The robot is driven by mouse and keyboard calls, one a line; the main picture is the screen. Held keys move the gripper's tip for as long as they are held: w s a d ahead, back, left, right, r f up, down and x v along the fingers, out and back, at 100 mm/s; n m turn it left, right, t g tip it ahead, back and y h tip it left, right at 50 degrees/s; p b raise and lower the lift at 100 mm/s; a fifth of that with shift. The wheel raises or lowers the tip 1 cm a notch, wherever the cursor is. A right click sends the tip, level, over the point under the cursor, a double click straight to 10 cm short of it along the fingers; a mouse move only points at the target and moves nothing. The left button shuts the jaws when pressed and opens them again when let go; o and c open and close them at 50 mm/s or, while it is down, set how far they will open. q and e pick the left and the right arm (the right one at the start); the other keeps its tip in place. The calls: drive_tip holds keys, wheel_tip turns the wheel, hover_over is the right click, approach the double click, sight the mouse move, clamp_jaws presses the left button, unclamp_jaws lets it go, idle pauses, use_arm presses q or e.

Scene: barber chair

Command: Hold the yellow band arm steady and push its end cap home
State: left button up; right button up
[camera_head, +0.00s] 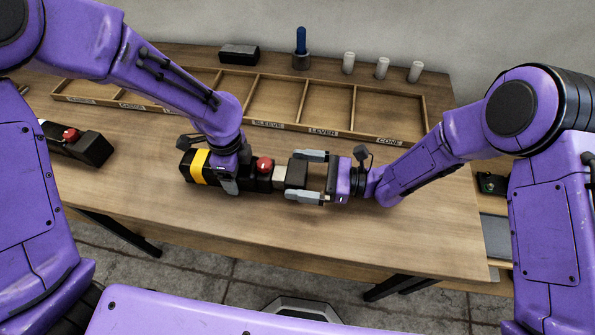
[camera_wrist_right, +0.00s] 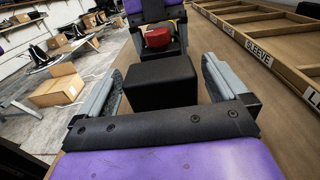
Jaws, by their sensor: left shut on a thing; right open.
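The yellow band arm (camera_head: 200,166) lies on the bench, a black bar with a yellow band and a red knob (camera_head: 264,164). My left gripper (camera_head: 229,184) is shut on it between band and knob. The black end cap (camera_head: 296,173) is at the arm's right end, with a pale section showing between it and the black body. My right gripper (camera_head: 318,176) is open, its fingers reaching along both sides of the cap. In the right wrist view the end cap (camera_wrist_right: 160,85) sits between the open fingers, with the red knob (camera_wrist_right: 157,37) behind; the cap hides the joint.
A wooden tray (camera_head: 270,123) with labelled compartments runs along the back. Behind it stand a black box (camera_head: 239,54), a blue-handled tool in a cup (camera_head: 301,48) and white cylinders (camera_head: 382,68). Another black arm with a red knob (camera_head: 80,145) lies at left. The bench front is clear.

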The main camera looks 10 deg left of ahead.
drive_tip(key=shift+a, duration=0.55)
drive_tip(key=c, duration=1.4)
drive_tip(key=shift+a, duration=1.75)
use_arm(q)
drive_tip(key=shift+d, duration=0.1)
use_arm(e)
drive_tip(key=o, duration=1.4)
drive_tip(key=shift+d, duration=0.15)
drive_tip(key=d, duration=1.2)
